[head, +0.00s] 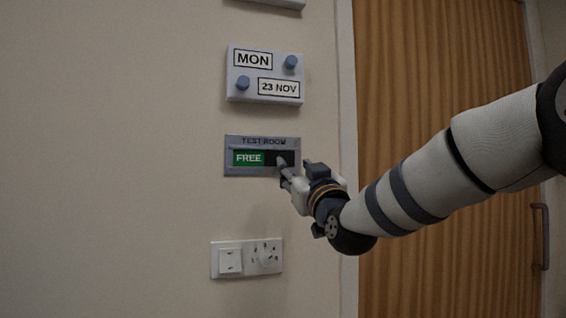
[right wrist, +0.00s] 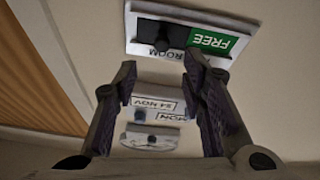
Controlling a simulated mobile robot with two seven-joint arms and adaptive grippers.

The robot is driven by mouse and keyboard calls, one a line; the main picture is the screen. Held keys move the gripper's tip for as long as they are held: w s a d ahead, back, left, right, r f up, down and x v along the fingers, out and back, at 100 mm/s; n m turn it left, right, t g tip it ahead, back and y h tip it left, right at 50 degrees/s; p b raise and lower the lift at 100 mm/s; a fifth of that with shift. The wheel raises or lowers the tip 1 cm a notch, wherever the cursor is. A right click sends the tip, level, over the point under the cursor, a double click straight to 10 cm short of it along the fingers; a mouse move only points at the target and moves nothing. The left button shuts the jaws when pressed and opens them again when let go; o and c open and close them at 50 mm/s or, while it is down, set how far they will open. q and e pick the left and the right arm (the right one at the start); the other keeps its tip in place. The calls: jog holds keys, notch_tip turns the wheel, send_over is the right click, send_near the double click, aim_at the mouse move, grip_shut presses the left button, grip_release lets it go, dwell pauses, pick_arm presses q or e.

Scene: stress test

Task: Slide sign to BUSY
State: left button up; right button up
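The TEST ROOM sign (head: 262,141) is a grey framed plate on the wall, with a green FREE panel (head: 248,158) showing on the left of its window and a dark area on the right. My right gripper (head: 284,168) is at the sign's right end in the head view and covers part of it. In the right wrist view, the sign appears upside down, with a dark slider knob (right wrist: 173,37) beside the FREE panel (right wrist: 212,40). The right fingers (right wrist: 160,62) are spread apart, with nothing between them; whether one touches the sign is unclear. My left gripper is out of view.
A calendar block (head: 265,75) with two blue knobs is on the wall above the sign. A light switch and socket plate (head: 246,259) is below. A wooden door (head: 430,120) with a handle (head: 541,237) is at the right. The wall to the left is clear.

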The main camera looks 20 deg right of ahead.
aim_at(284, 158)
jog(key=shift+f+x, duration=0.15)
jog(key=shift+x, duration=1.65)
jog(key=shift+f+x, duration=0.1)
jog(key=shift+x, duration=1.7)
jog(key=shift+a, duration=0.1)
grip_shut()
